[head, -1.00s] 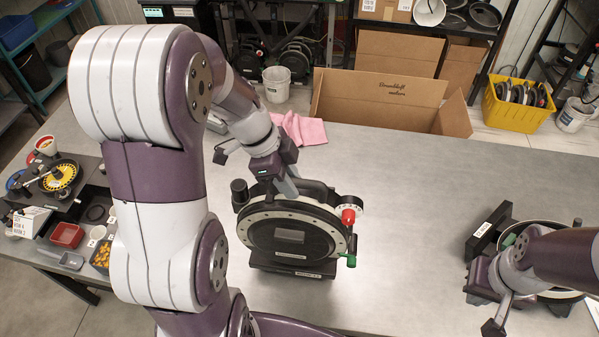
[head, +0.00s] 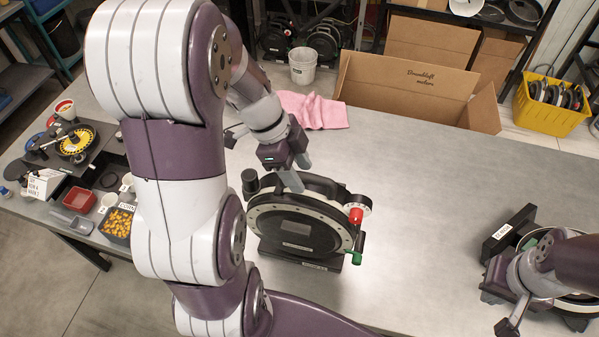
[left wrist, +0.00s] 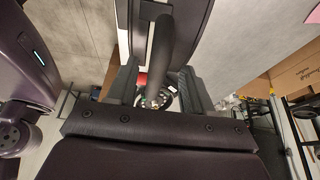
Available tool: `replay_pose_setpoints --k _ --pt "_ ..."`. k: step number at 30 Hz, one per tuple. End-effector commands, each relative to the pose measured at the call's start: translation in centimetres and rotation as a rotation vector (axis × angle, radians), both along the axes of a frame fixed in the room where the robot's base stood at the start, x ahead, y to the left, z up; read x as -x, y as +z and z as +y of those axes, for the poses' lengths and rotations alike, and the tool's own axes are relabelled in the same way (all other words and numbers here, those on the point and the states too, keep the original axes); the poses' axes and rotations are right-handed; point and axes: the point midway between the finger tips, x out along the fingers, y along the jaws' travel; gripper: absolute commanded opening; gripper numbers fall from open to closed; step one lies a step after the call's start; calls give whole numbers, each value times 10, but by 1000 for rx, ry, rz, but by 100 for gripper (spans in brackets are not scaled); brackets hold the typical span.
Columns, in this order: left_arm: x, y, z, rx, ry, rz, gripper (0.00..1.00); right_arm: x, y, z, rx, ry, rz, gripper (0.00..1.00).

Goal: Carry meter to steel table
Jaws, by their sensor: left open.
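The seed meter (head: 297,232), a black round unit with a pale rim, red knob and green crank, stands on its base on the grey table (head: 420,190). My left gripper (head: 298,180) is open at the meter's top rear, by its dark handle. In the left wrist view the dark handle (left wrist: 158,55) shows between the spread fingers of my left gripper (left wrist: 158,88); contact cannot be told. My right gripper (head: 505,312) is at the right, beside a second round unit (head: 577,300) that my arm partly covers; its jaws are not clear.
A black labelled block (head: 508,233) stands by the second unit. A pink cloth (head: 312,110) lies at the table's back edge. At the left are a seed disc (head: 75,143), a red bin (head: 79,200) and a yellow-filled tray (head: 117,224). The middle right of the table is clear.

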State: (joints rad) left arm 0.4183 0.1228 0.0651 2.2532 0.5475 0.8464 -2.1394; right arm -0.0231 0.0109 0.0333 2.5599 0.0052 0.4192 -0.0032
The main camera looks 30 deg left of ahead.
Motion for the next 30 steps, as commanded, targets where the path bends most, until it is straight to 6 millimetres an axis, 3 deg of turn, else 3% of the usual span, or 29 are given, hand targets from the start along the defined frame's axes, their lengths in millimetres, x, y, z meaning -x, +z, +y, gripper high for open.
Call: replay_pose_setpoints --k 2,3,6,9,13,17,20,24,30 --pt "1 15 8 -6 3 -8 51 0 -6 0 0 0 0 0" --pt "3 37 12 -5 4 -4 51 0 13 0 0 0 2 0" --pt "6 68 22 -3 5 0 51 0 41 0 0 0 0 0" --pt "8 87 30 -2 3 1 51 0 63 0 0 0 -1 0" --pt "10 99 38 -2 2 0 51 0 78 0 0 0 0 0" --pt "12 98 37 -13 36 25 51 0 81 0 0 0 0 0" --pt "19 85 23 -67 202 128 51 0 80 0 0 0 0 0" --pt "32 63 -4 -192 615 254 51 0 79 0 0 0 1 0" --pt "42 46 -33 -225 1112 253 51 0 79 0 0 0 0 0"
